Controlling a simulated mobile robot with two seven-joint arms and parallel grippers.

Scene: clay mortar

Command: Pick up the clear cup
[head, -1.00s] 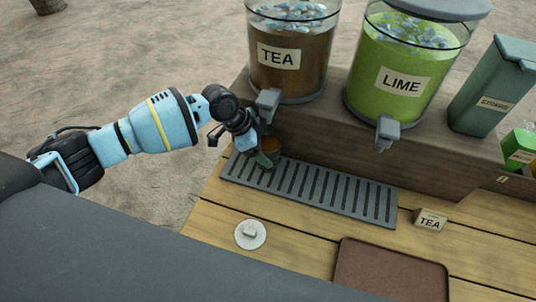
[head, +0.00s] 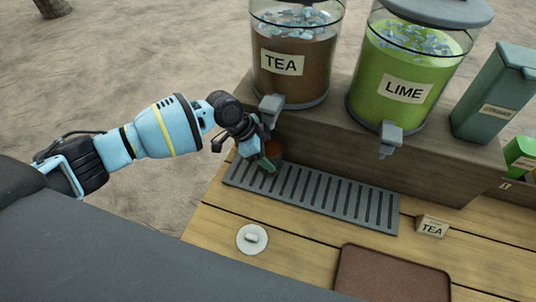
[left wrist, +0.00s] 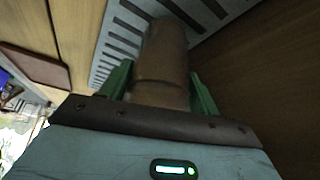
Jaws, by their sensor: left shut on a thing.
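The clear cup (head: 276,151) looks brown, as if filled with tea. It is at the left end of the grey slotted drip tray (head: 330,198), below the tap (head: 270,108) of the TEA dispenser. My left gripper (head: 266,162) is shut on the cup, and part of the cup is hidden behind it. In the left wrist view the cup (left wrist: 161,65) sits between the two green fingers (left wrist: 160,88). I cannot tell whether its base touches the tray. My right gripper is not in view.
The TEA dispenser (head: 291,75) and the green LIME dispenser (head: 407,70) stand on a raised wooden shelf. A round white lid (head: 252,239), a small TEA sign (head: 432,227) and a brown tray (head: 392,275) are on the table. A grey-green bin (head: 494,95) stands at the right.

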